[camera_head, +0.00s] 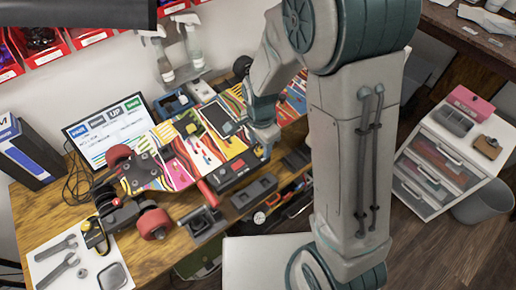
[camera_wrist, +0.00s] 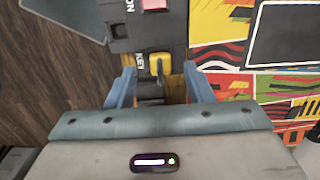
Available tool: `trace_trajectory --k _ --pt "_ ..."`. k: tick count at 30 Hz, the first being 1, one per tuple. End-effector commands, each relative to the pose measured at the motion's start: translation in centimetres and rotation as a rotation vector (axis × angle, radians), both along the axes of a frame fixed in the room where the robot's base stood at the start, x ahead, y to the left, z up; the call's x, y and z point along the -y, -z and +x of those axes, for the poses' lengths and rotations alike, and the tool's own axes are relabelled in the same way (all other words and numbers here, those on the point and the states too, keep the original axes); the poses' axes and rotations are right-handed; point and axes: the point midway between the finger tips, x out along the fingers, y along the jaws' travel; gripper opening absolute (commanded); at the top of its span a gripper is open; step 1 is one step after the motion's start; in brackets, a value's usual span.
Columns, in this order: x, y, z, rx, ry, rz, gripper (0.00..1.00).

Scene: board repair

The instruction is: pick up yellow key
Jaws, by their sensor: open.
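The yellow key (camera_wrist: 160,64) stands in a black switch box (camera_wrist: 122,14) in the wrist view, next to a label reading KEY. Its grey shaft or tab points toward my gripper. My gripper (camera_wrist: 160,72) is open, with one blue finger on each side of the key. The fingers appear apart from it, and nothing is held. I cannot make out the key clearly there.
The colourful skateboard deck (camera_head: 180,150) with red wheels (camera_head: 153,224) lies on the wooden workbench (camera_head: 45,210). A laptop screen (camera_head: 105,128) and spray bottles (camera_head: 193,45) stand behind. Grey trays (camera_head: 254,192) and tools lie in front. A white drawer cabinet (camera_head: 440,165) stands at right.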

Motion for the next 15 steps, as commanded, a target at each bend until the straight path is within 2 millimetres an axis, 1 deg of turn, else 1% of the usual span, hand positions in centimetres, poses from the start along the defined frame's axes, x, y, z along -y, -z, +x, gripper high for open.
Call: trace_trajectory --k 3,10,11,12,14,15 --pt "0.02 0.68 -0.01 -0.001 0.001 -0.001 0.47" --pt "0.02 0.77 0.02 0.001 0.001 0.001 0.47" --pt "0.02 0.77 0.02 0.001 0.001 0.001 0.42" --pt "0.02 0.77 0.02 0.001 0.001 0.001 0.31" --pt "0.03 0.76 0.02 0.001 0.001 0.001 0.14" --pt "0.03 0.76 0.02 0.001 0.001 0.001 0.03"
